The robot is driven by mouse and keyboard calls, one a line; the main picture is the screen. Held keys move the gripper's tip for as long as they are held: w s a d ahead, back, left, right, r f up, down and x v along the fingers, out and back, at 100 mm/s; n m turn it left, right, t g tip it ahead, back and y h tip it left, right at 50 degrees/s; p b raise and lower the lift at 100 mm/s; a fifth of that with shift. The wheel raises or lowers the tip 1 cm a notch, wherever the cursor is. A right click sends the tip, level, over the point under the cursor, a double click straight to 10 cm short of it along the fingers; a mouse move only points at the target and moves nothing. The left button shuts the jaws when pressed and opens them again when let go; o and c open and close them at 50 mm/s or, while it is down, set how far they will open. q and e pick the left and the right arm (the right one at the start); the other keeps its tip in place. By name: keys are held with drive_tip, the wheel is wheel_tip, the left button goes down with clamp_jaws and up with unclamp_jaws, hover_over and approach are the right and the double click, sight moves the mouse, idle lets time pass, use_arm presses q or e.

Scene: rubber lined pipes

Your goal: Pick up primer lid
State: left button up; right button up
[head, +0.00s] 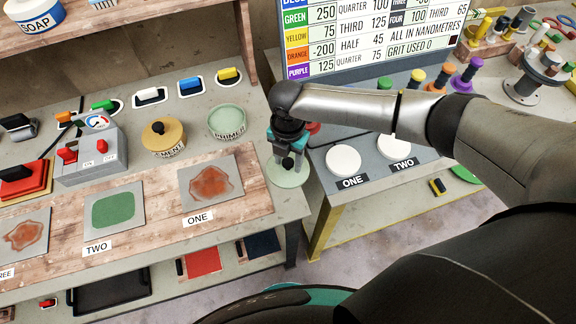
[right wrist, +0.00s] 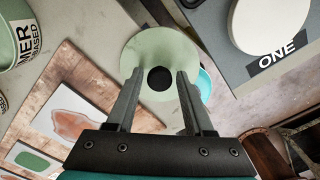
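The primer lid (head: 277,178) is a pale green disc with a black knob, at the right edge of the left bench. In the right wrist view the lid (right wrist: 150,47) is straight ahead, with its black knob (right wrist: 160,78) between my fingertips. My right gripper (head: 290,163) is above the lid in the head view and hides part of it. In the right wrist view the right gripper (right wrist: 160,76) is open, one finger each side of the knob, with gaps visible. The primer tin (head: 227,122) stands uncovered left of the lid. My left gripper is not in view.
The cement tin (head: 163,138) stands left of the primer tin. Sample plates (head: 211,186) lie in front on wooden boards. White discs labelled ONE (head: 351,160) and TWO (head: 399,147) are on the bench to the right. A floor gap separates the benches at the front.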

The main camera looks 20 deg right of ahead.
clamp_jaws()
drive_tip(key=shift+r, duration=0.15)
idle(0.4)
